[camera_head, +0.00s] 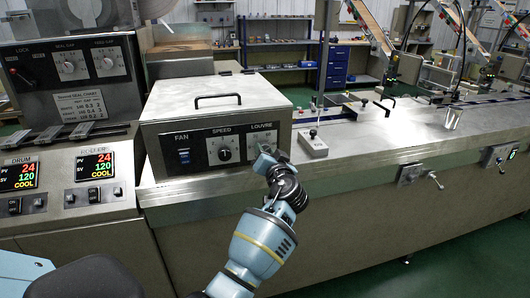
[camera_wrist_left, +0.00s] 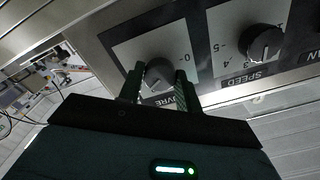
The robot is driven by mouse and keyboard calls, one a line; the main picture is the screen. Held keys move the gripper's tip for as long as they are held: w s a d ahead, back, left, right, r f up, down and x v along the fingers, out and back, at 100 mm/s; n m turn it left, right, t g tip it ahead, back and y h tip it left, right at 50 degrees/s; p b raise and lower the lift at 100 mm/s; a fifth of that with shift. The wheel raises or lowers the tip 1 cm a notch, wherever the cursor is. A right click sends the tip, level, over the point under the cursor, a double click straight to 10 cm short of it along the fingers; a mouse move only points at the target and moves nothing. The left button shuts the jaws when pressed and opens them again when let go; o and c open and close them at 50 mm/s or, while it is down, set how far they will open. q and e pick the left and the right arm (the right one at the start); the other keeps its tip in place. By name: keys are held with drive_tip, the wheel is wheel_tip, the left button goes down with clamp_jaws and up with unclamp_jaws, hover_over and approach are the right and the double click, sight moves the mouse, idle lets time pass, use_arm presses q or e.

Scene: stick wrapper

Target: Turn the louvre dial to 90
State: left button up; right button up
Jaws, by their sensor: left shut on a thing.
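The louvre dial (camera_wrist_left: 160,72) is a dark round knob on a pale panel, with a "0" mark beside it in the left wrist view. My left gripper (camera_wrist_left: 158,88) has one finger on each side of this dial and is shut on it. In the head view my left gripper (camera_head: 267,153) reaches the right end of the control box (camera_head: 217,105) front, under the LOUVRE label, and hides most of the dial. I cannot read the dial's exact angle. My right gripper is not in view.
The speed dial (camera_head: 224,153) sits left of the louvre dial and also shows in the left wrist view (camera_wrist_left: 263,44). A fan switch (camera_head: 184,156) is further left. A small metal box with a lever (camera_head: 313,143) stands to the right on the machine deck (camera_head: 390,128).

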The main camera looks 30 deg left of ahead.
use_arm(q)
drive_tip(key=shift+m+p, duration=0.65)
drive_tip(key=shift+m, duration=2.15)
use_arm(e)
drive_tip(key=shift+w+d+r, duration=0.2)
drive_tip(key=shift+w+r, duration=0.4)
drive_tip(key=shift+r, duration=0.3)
use_arm(q)
drive_tip(key=o, duration=1)
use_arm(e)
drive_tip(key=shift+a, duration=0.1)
use_arm(q)
drive_tip(key=v, duration=0.8)
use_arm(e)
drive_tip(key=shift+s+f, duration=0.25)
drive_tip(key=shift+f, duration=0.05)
